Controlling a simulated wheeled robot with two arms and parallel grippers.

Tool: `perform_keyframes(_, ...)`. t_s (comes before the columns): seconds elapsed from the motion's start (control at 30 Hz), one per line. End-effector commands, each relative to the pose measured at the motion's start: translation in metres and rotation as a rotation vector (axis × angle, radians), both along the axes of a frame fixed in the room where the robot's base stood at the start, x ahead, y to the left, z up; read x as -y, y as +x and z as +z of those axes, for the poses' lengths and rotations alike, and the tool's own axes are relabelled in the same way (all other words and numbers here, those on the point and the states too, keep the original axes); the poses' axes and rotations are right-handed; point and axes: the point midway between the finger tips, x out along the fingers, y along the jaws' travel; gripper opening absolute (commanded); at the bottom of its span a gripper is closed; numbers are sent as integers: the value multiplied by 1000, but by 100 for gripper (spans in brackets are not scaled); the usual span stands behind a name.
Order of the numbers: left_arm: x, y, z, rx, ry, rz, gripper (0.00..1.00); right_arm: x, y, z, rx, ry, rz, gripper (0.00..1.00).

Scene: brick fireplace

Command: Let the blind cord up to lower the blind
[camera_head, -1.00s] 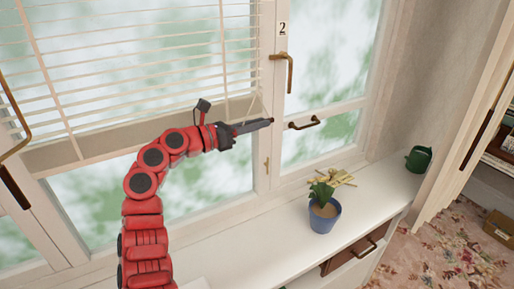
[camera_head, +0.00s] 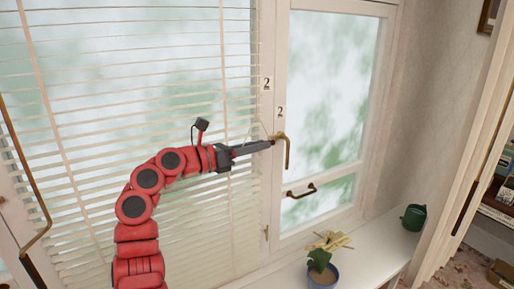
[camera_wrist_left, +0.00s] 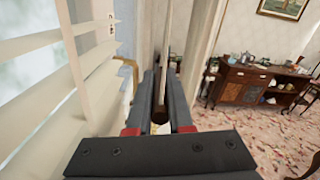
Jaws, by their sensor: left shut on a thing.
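The white slatted blind (camera_head: 90,150) hangs over the left window, its slats spread down past my left arm toward the lower part of the picture. My left gripper (camera_head: 270,143) is in front of the window post, its tips near the brass handle (camera_head: 286,150); contact cannot be told. A thin pale cord shows faintly by the fingers. In the left wrist view my left gripper (camera_wrist_left: 161,100) is shut on the cord, with a round brown cord end (camera_wrist_left: 160,115) between the fingers. My right gripper is out of view.
A second brass handle (camera_head: 300,191) sits lower on the right window. A potted plant (camera_head: 323,272) and a green watering can (camera_head: 413,217) stand on the white sill (camera_head: 370,242). In the wrist view a wooden sideboard (camera_wrist_left: 250,85) stands across the room.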

Motion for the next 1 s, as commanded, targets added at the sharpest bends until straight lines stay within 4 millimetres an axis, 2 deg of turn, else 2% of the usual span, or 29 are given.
perform_keyframes(0.17,0,0,0,0,-1,0,0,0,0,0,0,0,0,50)
perform_keyframes(0.2,0,0,0,0,-1,0,24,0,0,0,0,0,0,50)
perform_keyframes(0.33,0,0,0,0,-1,0,47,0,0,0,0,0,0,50)
perform_keyframes(0.7,-5,-2,-2,0,-1,2,48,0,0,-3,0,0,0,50)
perform_keyframes(0.87,-28,-14,-5,2,-1,5,48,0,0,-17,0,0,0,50)
perform_keyframes(1.0,-56,-30,-6,0,1,5,48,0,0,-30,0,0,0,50)
